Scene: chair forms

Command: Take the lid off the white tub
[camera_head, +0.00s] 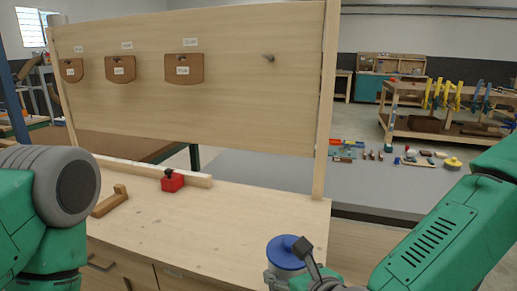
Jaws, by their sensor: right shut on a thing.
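A round blue lid (279,257) with a raised blue knob shows at the bottom, near the front right corner of the bench. My right gripper (296,247) comes in from the right and is shut on the blue lid, with a dark fingertip at its knob. Grey-white parts show just below the lid; I cannot tell which belong to the white tub and which to my gripper. Whether the lid rests on the tub is hidden. My left arm shows at the left edge, but its gripper is out of view.
The wooden bench top (252,205) is mostly clear. A red block (172,183) sits by a wooden rail (140,168), with a wooden piece (110,202) to its left. A grey surface beyond holds several small items.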

